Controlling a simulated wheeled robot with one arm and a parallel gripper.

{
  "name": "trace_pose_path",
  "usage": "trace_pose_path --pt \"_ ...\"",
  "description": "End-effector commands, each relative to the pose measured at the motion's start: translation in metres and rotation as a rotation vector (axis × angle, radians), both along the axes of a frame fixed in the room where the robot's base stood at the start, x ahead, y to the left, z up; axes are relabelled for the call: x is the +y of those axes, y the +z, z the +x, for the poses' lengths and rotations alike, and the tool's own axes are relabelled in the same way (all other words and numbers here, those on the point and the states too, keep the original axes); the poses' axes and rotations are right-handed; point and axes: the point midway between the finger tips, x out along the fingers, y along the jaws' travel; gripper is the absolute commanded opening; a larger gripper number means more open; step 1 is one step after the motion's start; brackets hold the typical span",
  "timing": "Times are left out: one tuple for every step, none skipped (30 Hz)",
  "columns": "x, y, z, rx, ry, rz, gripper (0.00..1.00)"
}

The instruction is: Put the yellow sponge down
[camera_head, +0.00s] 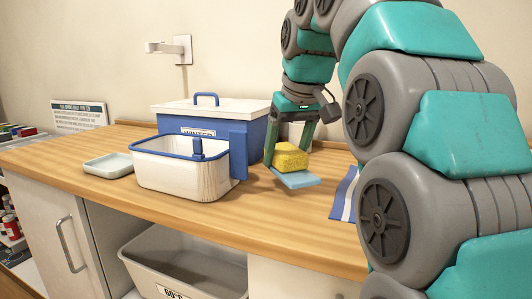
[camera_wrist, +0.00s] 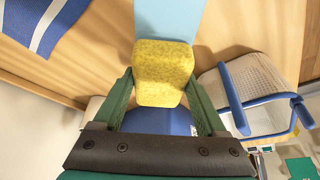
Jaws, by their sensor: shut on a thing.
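The yellow sponge (camera_head: 291,158) is between the two green fingers of my gripper (camera_head: 287,153), which are shut on it. In the wrist view the sponge (camera_wrist: 163,62) sits between the fingertips (camera_wrist: 160,78), its far part sticking out past them. A flat light blue piece (camera_head: 296,180) lies directly under the sponge over the wooden counter; it also shows in the wrist view (camera_wrist: 170,18). I cannot tell whether the sponge touches it.
A white basket with blue rim (camera_head: 180,175) stands left of my gripper, with a blue lidded box (camera_head: 218,113) behind. A blue-and-white striped cloth (camera_head: 344,196) lies to the right. A pale tray (camera_head: 108,164) is at far left. The wooden counter (camera_head: 230,215) is clear in front.

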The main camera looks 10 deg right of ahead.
Motion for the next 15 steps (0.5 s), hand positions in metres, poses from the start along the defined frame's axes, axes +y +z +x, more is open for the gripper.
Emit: trace_pose_path --pt "0.002 0.000 0.010 0.003 0.000 0.000 0.30" --pt "0.003 0.000 0.015 0.002 0.000 0.001 0.30" --pt "0.004 0.001 0.021 0.000 0.000 0.000 0.30" --pt "0.005 0.001 0.026 -0.001 0.001 0.000 0.30" --pt "0.006 0.001 0.031 0.001 0.001 0.000 0.30" --pt "0.007 0.000 0.038 0.003 0.000 0.000 0.30" --pt "0.008 0.000 0.042 0.003 0.000 0.000 0.30" --pt "0.009 0.001 0.047 0.002 0.001 0.000 0.30" --pt "0.010 0.001 0.052 -0.001 0.001 0.000 0.30" --pt "0.011 0.001 0.056 -0.002 0.001 0.000 0.30" --pt "0.011 0.001 0.060 -0.002 0.000 0.000 0.30" --pt "0.012 0.000 0.065 0.000 -0.001 0.000 0.30" --pt "0.013 0.000 0.068 0.000 -0.001 0.000 0.30" --pt "0.013 0.000 0.070 -0.001 -0.001 0.001 0.30" --pt "0.014 0.000 0.072 -0.002 -0.001 0.001 0.30"
